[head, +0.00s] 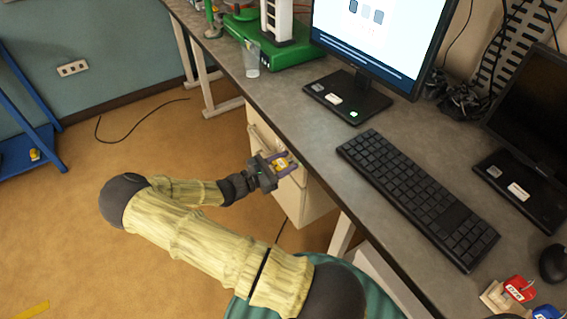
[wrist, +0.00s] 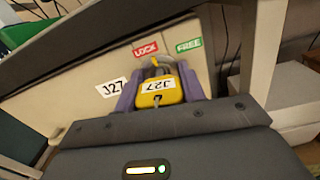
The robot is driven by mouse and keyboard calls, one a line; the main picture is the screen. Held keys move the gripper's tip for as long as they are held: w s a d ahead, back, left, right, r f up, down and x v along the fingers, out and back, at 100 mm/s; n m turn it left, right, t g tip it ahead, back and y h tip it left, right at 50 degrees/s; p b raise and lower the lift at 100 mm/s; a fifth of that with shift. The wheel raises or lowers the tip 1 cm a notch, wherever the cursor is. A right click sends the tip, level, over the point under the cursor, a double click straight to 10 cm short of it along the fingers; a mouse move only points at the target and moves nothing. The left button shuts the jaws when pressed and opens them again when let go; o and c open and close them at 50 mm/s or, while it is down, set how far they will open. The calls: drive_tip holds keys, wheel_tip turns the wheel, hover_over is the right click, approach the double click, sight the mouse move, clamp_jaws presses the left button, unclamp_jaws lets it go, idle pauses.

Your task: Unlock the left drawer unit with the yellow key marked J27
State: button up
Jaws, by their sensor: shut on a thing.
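My gripper (head: 280,161) is at the front of a pale drawer unit (head: 312,205) under the desk. In the wrist view, its purple fingers (wrist: 160,88) are shut on the yellow key (wrist: 163,97), whose white tag reads J27. The drawer unit's front (wrist: 60,98) bears a J27 label (wrist: 112,87), a red LOCK label (wrist: 146,48) and a green FREE label (wrist: 188,45). The key's far end points at the front just below and between LOCK and FREE. The keyhole is hidden behind the key, so I cannot tell whether it is inserted.
The desk (head: 300,115) overhangs the drawer unit. A keyboard (head: 418,195), a monitor (head: 380,40) and a clear cup (head: 251,60) stand on it. Red (head: 519,289) and blue (head: 547,312) tagged things lie at the right. The floor (head: 60,235) at left is mostly clear.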

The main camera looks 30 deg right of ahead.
drive_tip(key=shift+s+d+m, duration=0.1)
drive_tip(key=shift+d+m, duration=0.25)
drive_tip(key=shift+m, duration=0.75)
drive_tip(key=shift+c, duration=0.4)
